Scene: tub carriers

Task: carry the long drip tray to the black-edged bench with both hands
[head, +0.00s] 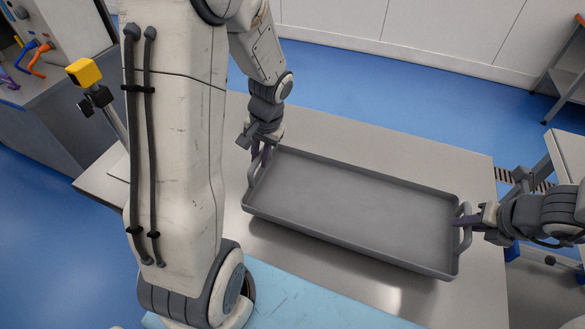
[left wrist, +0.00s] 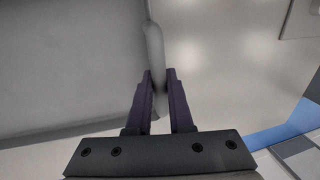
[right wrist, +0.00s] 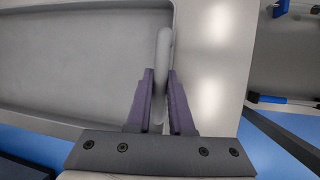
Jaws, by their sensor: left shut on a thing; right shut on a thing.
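The long grey drip tray (head: 350,205) is empty and lies over a pale metal table (head: 400,150) in the head view. I cannot tell whether it touches the table or hangs just above it. My left gripper (head: 262,154) is shut on the handle at the tray's left end. The left wrist view shows that handle (left wrist: 156,60) between the purple fingers. My right gripper (head: 463,222) is shut on the handle at the right end, which also shows in the right wrist view (right wrist: 164,60). I cannot make out a black-edged bench for certain.
A grey cabinet with coloured hoses (head: 35,60) stands at the upper left, near a yellow block (head: 84,72) on a post. Another table (head: 565,155) stands at the right edge. Blue floor (head: 400,85) is open behind the metal table.

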